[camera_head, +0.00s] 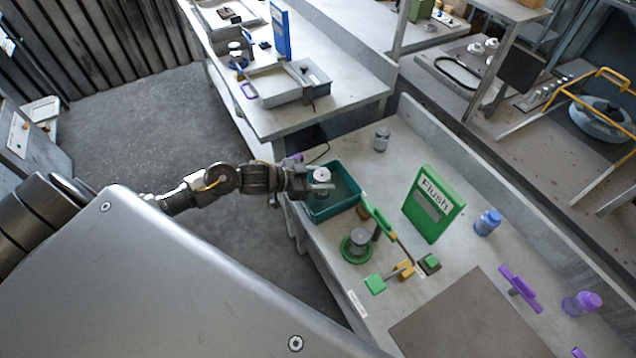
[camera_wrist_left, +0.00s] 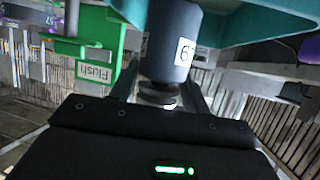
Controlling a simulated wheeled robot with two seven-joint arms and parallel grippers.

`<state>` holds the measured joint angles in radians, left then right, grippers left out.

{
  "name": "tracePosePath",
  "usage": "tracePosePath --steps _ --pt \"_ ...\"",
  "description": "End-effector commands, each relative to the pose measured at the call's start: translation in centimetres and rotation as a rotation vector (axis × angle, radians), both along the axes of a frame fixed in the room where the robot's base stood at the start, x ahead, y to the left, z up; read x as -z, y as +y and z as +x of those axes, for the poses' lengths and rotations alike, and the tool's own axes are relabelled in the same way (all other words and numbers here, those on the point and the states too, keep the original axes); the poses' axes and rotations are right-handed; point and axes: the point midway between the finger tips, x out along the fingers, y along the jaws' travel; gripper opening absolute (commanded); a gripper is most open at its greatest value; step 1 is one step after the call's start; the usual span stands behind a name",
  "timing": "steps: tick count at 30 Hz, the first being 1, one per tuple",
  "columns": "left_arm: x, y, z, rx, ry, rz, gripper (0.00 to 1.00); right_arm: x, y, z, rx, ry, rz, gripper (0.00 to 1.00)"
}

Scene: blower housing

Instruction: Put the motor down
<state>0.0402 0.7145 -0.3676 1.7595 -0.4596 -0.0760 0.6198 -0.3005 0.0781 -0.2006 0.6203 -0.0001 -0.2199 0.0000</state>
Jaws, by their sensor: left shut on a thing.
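The motor (camera_head: 322,175) is a small grey cylinder with a pale top, held at the teal bin (camera_head: 343,207) on the near bench. In the left wrist view the motor (camera_wrist_left: 168,45) is a dark grey cylinder with a white number label, between the two fingers. My left gripper (camera_head: 312,183) reaches in from the left and is shut on the motor, over the bin's left part. The teal bin also shows in the left wrist view (camera_wrist_left: 265,28). I cannot tell whether the motor touches the bin floor. My right gripper is not in view.
A green round fixture (camera_head: 346,257) holding a grey cylinder stands before the bin, near a green Flush sign (camera_head: 433,204). A grey jar (camera_head: 381,140) stands behind. Blue (camera_head: 487,223) and purple (camera_head: 580,304) bottles stand right. A grey mat (camera_head: 465,325) is clear.

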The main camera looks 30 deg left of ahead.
Motion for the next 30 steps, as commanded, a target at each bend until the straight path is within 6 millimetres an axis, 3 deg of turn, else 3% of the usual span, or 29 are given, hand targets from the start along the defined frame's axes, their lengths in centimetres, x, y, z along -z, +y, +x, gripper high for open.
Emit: tracePosePath --steps 10,18,30 --pt "1.2 1.1 0.4 -0.001 -0.002 -0.001 0.14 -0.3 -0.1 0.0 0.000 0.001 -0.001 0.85" --pt "4.4 1.3 0.5 0.000 -0.001 -0.002 0.14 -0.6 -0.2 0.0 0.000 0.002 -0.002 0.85" --pt "5.0 1.3 0.5 0.000 -0.002 -0.001 0.14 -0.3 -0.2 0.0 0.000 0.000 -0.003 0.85"
